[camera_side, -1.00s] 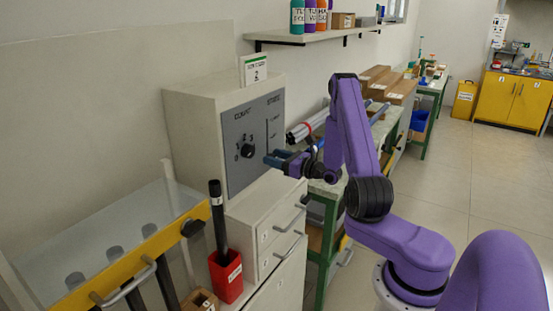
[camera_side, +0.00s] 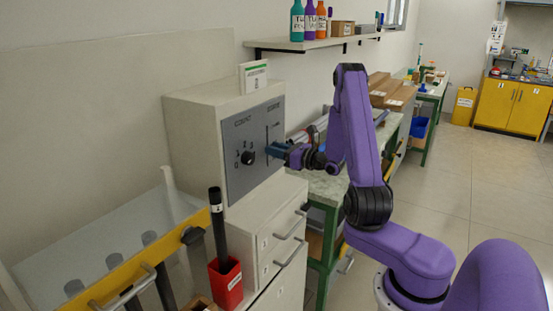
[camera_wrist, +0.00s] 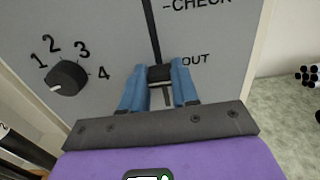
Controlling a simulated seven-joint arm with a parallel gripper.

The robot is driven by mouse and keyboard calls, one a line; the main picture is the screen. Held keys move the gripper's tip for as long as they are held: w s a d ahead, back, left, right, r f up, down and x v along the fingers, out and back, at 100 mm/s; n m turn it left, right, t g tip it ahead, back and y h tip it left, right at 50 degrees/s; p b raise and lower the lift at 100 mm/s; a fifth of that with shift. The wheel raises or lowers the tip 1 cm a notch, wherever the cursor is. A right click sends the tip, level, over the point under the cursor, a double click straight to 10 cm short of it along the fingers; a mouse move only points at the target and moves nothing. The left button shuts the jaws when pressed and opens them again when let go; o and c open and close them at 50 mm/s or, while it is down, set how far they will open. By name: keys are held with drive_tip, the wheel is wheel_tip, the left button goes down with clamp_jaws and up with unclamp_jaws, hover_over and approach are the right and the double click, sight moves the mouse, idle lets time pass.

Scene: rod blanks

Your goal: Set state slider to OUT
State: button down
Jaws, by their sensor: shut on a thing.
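The grey control panel (camera_side: 237,172) is on the front of a pale cabinet and carries a count dial and a state slider. In the wrist view the slider's dark slot (camera_wrist: 152,30) runs down the panel, with the labels CHECK (camera_wrist: 197,4) and OUT (camera_wrist: 195,59) to its right. My gripper (camera_wrist: 160,82) has its blue fingers on either side of the slider's black knob (camera_wrist: 160,73), shut on it. The knob sits level with or slightly below the OUT label. In the side view my gripper (camera_side: 277,150) is at the panel's right part and covers the knob.
The round black count dial (camera_wrist: 68,79) is left of the slider, marked 1 to 4. Below the panel are drawers (camera_side: 272,240) with handles. A red holder (camera_side: 226,284) with a dark rod stands at front left. A green-legged bench (camera_side: 325,185) is right of the cabinet.

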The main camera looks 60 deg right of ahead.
drive_tip(key=shift+r, duration=0.25)
drive_tip(key=c, duration=0.8)
unclamp_jaws()
drive_tip(key=shift+c, duration=0.2)
drive_tip(key=s, duration=1.7)
drive_tip(key=shift+s, duration=0.25)
